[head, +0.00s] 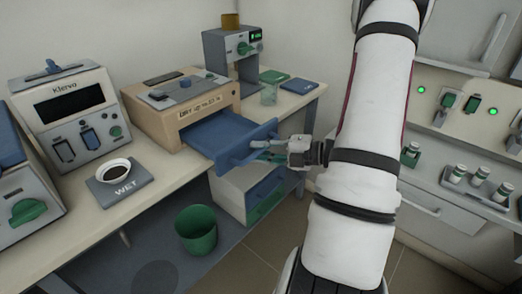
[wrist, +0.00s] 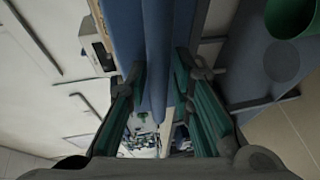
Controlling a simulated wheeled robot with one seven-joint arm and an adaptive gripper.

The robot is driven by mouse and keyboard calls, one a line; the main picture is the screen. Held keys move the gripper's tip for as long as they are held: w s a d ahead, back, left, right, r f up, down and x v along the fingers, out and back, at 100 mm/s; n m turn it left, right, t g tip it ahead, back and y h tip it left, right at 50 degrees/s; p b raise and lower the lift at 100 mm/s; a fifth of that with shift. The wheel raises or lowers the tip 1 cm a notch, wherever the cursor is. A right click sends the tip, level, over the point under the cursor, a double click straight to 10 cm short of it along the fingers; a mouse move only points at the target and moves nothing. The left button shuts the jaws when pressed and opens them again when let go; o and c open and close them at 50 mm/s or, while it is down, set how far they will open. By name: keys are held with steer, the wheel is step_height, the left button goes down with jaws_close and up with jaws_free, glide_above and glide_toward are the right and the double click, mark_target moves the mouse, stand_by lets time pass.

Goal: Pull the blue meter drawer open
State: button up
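The blue drawer (head: 226,141) sticks well out of the front of the beige meter (head: 182,106) on the bench in the head view. Its blue front carries a bar handle, seen end-on in the wrist view (wrist: 156,70). My gripper (head: 266,151) is at the handle, reaching in from the right. In the wrist view, the two dark green fingers of my gripper (wrist: 162,66) lie on both sides of the handle and look shut on it. The exact contact at the fingertips is hard to see.
A shelf with vials (head: 455,174) is at right.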

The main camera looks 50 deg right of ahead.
steer(key=shift+d, duration=0.1)
steer(key=v, duration=1.2)
